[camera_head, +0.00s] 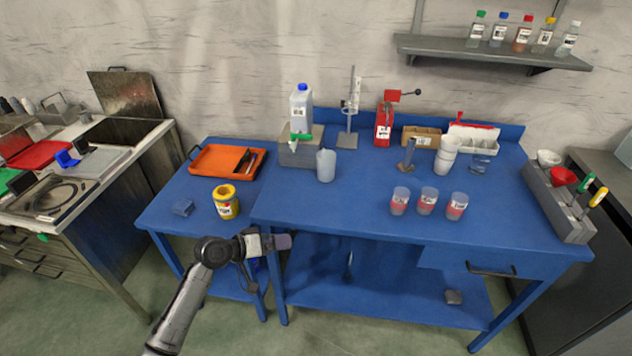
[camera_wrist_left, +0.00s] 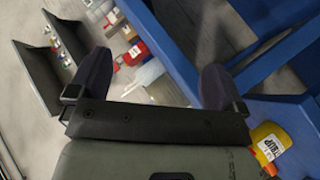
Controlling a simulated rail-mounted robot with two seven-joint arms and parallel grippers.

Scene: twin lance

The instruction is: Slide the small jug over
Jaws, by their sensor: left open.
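The small jug (camera_head: 326,166) is a pale translucent cup-like vessel, upright on the blue table in front of a grey block. A pale translucent shape between the fingers in the left wrist view (camera_wrist_left: 142,74) looks like it, partly hidden and unclear. My left gripper (camera_head: 283,242) is at the table's front edge, in front of and left of the jug and apart from it. In the left wrist view its two dark fingers (camera_wrist_left: 153,68) are spread with nothing held. My right gripper is not in view.
A yellow tin (camera_head: 226,202) stands on the lower side table, near my left arm. A bottle with a blue cap (camera_head: 301,108) stands behind the jug. Several cups of red liquid, one here (camera_head: 400,201), stand to the right. The blue tabletop (camera_head: 320,205) before the jug is clear.

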